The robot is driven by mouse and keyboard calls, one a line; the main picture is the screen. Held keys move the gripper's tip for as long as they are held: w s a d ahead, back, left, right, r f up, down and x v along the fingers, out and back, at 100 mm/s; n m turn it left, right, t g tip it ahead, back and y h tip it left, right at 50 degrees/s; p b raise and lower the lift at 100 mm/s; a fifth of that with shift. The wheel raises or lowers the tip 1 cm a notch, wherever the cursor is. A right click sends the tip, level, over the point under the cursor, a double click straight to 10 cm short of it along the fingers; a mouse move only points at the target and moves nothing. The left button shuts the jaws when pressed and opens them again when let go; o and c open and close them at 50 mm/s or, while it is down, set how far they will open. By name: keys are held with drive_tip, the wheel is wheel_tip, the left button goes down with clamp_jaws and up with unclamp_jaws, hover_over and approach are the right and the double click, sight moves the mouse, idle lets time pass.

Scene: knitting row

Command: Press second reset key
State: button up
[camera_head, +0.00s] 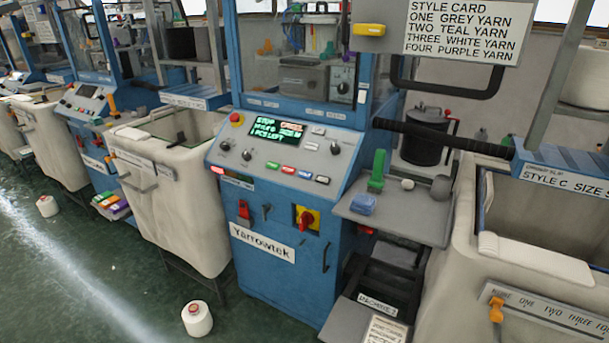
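The nearest blue Yarrowtek machine (262,253) stands at the centre with a sloped grey control panel (235,154). A dark screen (277,129) on the panel shows green text and a red highlighted patch; the text is only partly readable. Pale keys (310,146) sit right of the screen. The key labels are too small to read, so I cannot tell which is a reset key. My gripper is not in view.
A red stop button (237,118) sits at the panel's upper left. A grey shelf (397,215) holding a green piece (377,171) juts out at right. A fabric bin (174,196) stands at left. A white yarn cone (197,318) stands on the open green floor.

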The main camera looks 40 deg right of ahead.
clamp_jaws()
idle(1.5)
